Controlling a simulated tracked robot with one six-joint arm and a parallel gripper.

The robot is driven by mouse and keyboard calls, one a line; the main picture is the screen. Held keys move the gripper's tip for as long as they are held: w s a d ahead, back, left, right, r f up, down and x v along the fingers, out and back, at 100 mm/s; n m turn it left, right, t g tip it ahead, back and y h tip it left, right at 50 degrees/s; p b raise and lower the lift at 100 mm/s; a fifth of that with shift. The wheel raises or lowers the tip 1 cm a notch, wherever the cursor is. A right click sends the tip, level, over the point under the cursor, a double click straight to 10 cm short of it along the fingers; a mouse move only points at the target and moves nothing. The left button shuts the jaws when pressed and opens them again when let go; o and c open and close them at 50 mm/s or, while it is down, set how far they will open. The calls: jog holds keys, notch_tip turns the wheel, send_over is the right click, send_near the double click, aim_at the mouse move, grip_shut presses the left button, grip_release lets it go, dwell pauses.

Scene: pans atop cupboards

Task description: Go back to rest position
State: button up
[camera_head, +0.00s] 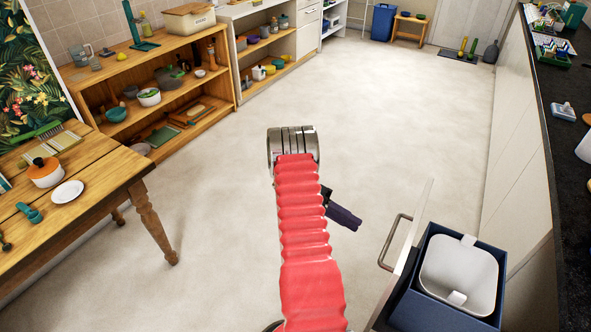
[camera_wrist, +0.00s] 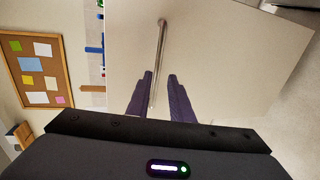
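My gripper (camera_head: 346,216) is above the floor in the head view, just left of a bar handle (camera_head: 393,241) on a pale drawer front (camera_head: 411,232). The drawer is pulled out and holds a white bin (camera_head: 458,272) in a dark blue box (camera_head: 432,313). In the wrist view, my gripper's two dark purple fingers (camera_wrist: 160,76) are apart. The metal handle (camera_wrist: 161,40) shows in line with the gap between them, with the drawer front (camera_wrist: 215,50) behind. In the head view the fingers look clear of the handle, and nothing is held.
A wooden table (camera_head: 100,168) with a pot and plate stands at the left. Open wooden shelves (camera_head: 222,70) hold bowls and boards behind it. A dark counter (camera_head: 560,90) runs along the right. The floor (camera_head: 400,100) ahead is clear.

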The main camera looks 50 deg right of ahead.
dwell(0.4)
jog(key=a+f+n+t+y, duration=0.2)
jog(key=a+f+n, duration=0.2)
jog(key=a+n, duration=0.15)
jog(key=w+a+r+n+t, duration=0.3)
jog(key=w+a+r+t, duration=0.25)
jog(key=a+r, duration=0.4)
jog(key=w+a+r+n+t, duration=0.2)
jog(key=w+a+r+t, duration=0.3)
jog(key=a+r, duration=0.4)
jog(key=s+a+r+n+t, duration=0.1)
jog(key=a+r+n+t, duration=0.2)
jog(key=a+r, duration=0.6)
jog(key=s+a+r+n+t, duration=0.1)
jog(key=a+r+n+t, duration=0.2)
jog(key=a+r, duration=0.7)
jog(key=a+t, duration=0.2)
jog(key=a, duration=0.2)
jog(key=shift+s, duration=0.15)
